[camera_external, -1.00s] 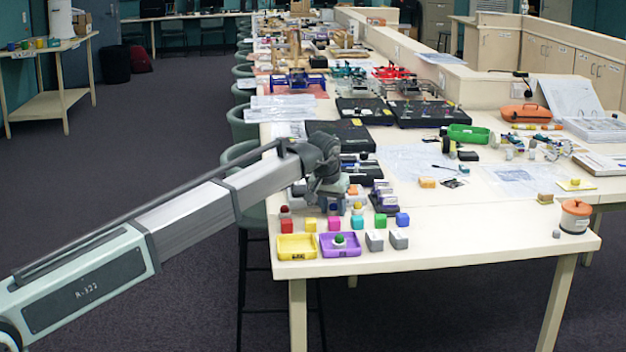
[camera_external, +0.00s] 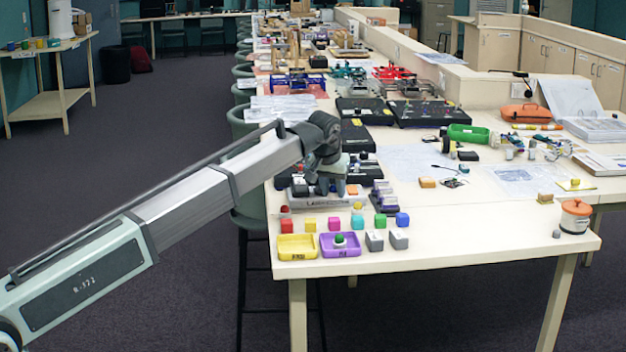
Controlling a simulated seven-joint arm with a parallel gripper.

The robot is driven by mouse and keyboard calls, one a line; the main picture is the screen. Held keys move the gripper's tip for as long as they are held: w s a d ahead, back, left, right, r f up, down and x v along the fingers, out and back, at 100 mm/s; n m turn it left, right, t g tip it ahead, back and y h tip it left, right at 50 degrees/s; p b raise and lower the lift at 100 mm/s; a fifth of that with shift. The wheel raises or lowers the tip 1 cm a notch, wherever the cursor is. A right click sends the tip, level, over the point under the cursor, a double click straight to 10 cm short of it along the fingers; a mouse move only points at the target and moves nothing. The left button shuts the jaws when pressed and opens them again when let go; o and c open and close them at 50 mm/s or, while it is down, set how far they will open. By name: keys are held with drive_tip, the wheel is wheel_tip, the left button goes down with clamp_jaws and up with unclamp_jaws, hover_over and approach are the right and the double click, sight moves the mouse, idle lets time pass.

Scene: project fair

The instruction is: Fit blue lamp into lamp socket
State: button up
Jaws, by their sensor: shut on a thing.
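My gripper (camera_external: 325,188) is shut on the blue lamp (camera_external: 333,188), of which only a small bit of blue shows between and below the fingers. It is over a light grey panel (camera_external: 325,202) with lettering on its front, which looks like the lamp socket panel. The socket opening is hidden behind the gripper. I cannot tell whether the lamp touches the panel. A red lamp (camera_external: 285,210) and a yellow lamp (camera_external: 357,207) stand in front of the panel.
Coloured cubes, such as a magenta one (camera_external: 334,223) and a blue one (camera_external: 403,220), stand in front. A yellow tray (camera_external: 298,255), a purple tray (camera_external: 352,251) and grey blocks (camera_external: 398,239) lie near the front edge. A purple stand (camera_external: 383,200) is right of the panel.

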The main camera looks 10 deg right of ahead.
drive_tip(key=r, duration=0.4)
drive_tip(key=shift+w+r, duration=0.25)
drive_tip(key=w+a+r+n, duration=0.1)
drive_tip(key=w+a+r, duration=0.15)
drive_tip(key=w, duration=0.55)
drive_tip(key=shift+s+d+f, duration=0.1)
drive_tip(key=shift+d+f, duration=0.05)
drive_tip(key=shift+f, duration=1.6)
drive_tip(key=shift+s+d+f, duration=0.1)
drive_tip(key=shift+d+f, duration=0.05)
drive_tip(key=shift+f, duration=1.55)
drive_tip(key=shift+f+y, duration=0.3)
drive_tip(key=shift+f, duration=0.3)
drive_tip(key=o, duration=0.9)
drive_tip(key=shift+o, duration=0.3)
drive_tip(key=shift+r, duration=0.35)
wheel_tip(320, 180, up, 6)
drive_tip(key=shift+r, duration=0.15)
